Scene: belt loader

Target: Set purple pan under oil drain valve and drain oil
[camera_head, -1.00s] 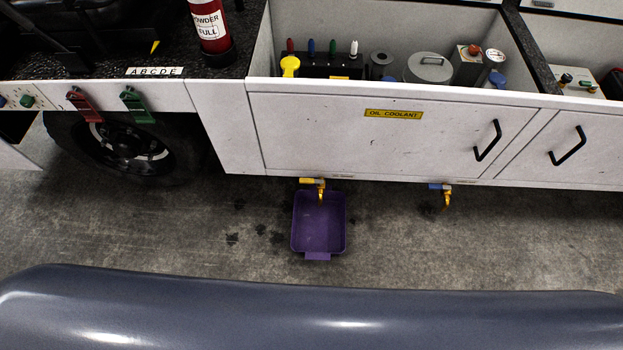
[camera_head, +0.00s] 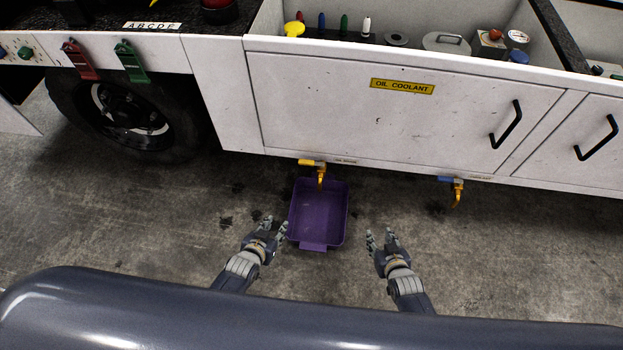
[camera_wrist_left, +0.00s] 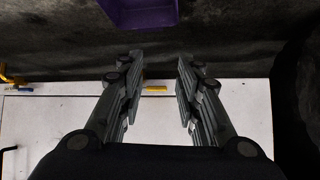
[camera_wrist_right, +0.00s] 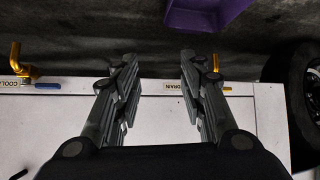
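The purple pan (camera_head: 320,240) lies on the floor at the edge of the truck, and also shows in the left wrist view (camera_wrist_left: 140,12) and right wrist view (camera_wrist_right: 205,12). The oil drain valve (camera_head: 320,176) has a yellow handle pointing left along the panel's bottom edge. Its spout overlaps the pan's far part in the head view. My left gripper (camera_head: 276,223) is open and empty, left of the pan. My right gripper (camera_head: 380,235) is open and empty, right of the pan. Neither visibly holds the pan. Whether oil flows cannot be seen.
A second valve with a blue handle (camera_head: 453,190) hangs to the right. The white cabinet door (camera_head: 400,120) carries a yellow label and black handle. A wheel (camera_head: 130,115) stands at left. The floor around the pan is clear, with dark stains.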

